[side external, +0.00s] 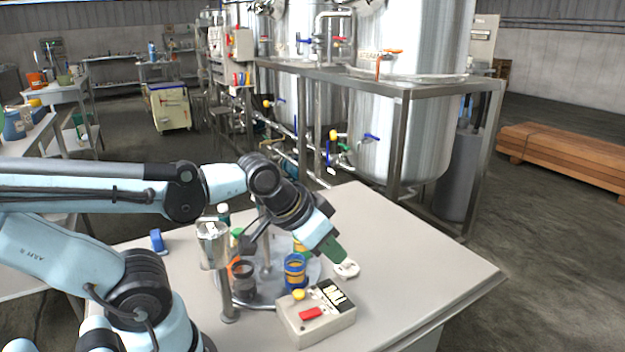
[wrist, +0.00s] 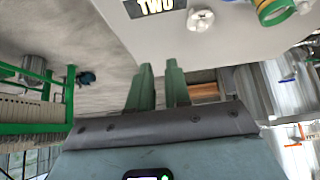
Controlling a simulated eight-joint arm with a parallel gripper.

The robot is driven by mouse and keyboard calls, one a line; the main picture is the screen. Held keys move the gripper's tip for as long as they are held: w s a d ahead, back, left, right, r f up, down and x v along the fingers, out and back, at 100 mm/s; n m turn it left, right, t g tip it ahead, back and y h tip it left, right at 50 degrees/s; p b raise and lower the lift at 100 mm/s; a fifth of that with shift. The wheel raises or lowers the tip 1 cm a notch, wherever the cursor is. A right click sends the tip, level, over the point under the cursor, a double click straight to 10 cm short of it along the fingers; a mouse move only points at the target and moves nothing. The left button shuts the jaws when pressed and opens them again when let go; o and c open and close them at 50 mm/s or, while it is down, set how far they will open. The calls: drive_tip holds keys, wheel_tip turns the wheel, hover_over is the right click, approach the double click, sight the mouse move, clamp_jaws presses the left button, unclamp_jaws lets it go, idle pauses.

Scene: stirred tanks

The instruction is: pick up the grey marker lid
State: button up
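No grey marker lid can be made out for certain. A small, round, pale grey-white piece (side external: 346,269) lies on the table just beyond my gripper's tips in the side view. It also shows at the top of the wrist view (wrist: 200,20); I cannot tell if it is the lid. My gripper (side external: 337,256) has dark green fingers and hangs low over the table, close to this piece. In the wrist view my gripper (wrist: 159,68) has its fingers apart with a narrow gap and nothing between them.
A pale control box (side external: 325,328) with a red switch and yellow button stands in front of my gripper. A blue-banded jar (side external: 295,272) and dark jar (side external: 243,281) stand on a round metal plate to the left. The table's right side (side external: 430,260) is clear. Steel tanks (side external: 400,130) stand behind.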

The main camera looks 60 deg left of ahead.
drive_tip(key=o, duration=1.3)
drive_tip(key=shift+c, duration=0.2)
drive_tip(key=n+g, duration=0.7)
drive_tip(key=n, duration=2)
hover_over(347, 260)
wheel_tip(347, 260, down, 2)
drive_tip(key=shift+m, duration=0.3)
drive_tip(key=f, duration=0.6)
drive_tip(key=shift+s+d+f, duration=0.1)
drive_tip(key=shift+d+f, duration=0.05)
drive_tip(key=shift+d, duration=0.05)
drive_tip(key=shift+a+f, duration=0.15)
drive_tip(key=shift+f, duration=2.55)
